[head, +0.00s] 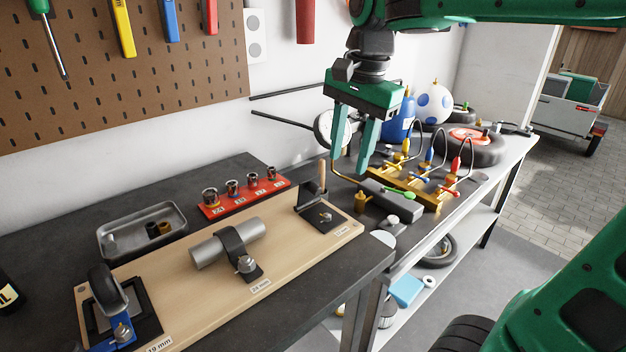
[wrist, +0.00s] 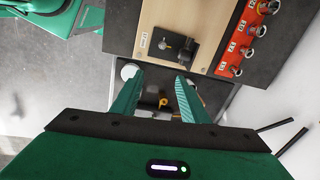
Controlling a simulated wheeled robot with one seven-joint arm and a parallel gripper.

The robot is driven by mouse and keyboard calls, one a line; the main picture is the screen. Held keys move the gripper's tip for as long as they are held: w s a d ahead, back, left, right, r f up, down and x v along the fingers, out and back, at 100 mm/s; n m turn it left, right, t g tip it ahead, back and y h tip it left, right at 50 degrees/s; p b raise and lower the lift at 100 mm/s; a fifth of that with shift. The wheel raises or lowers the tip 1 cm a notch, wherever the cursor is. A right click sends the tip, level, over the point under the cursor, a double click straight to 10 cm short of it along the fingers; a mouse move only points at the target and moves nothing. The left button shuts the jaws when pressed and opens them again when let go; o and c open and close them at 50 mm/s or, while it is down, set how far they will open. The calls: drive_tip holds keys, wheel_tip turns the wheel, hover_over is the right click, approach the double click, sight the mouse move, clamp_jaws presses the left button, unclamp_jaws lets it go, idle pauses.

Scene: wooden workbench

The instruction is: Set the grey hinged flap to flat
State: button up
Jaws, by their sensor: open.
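A dark grey plate (head: 311,193), which looks like the hinged flap, stands raised on a dark base at the right end of the wooden board (head: 281,254). A bolt sits on the base beside it. The same fitting shows from above in the wrist view (wrist: 176,47), where the plate's angle is hard to tell. My gripper (head: 350,172) points down, open and empty, to the right of the flap and apart from it. In the wrist view its fingers (wrist: 157,77) spread over the bench beyond the board's end.
A pipe (head: 212,250) under a dark strap and a blue clamp (head: 122,329) sit on the board. Behind are a metal tray (head: 127,236) and a red socket rack (head: 215,208). A grey block (head: 388,199) and a yellow valve manifold (head: 418,190) stand near my gripper.

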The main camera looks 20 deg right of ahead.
wheel_tip(320, 180, up, 3)
drive_tip(key=m, duration=0.1)
hover_over(315, 185)
drive_tip(key=s, duration=0.2)
drive_tip(key=f, duration=0.3)
drive_tip(key=w+f, duration=0.1)
drive_tip(key=f, duration=0.3)
drive_tip(key=w+f, duration=0.1)
drive_tip(key=f, duration=0.2)
drive_tip(key=shift+f, duration=0.3)
clamp_jaws()
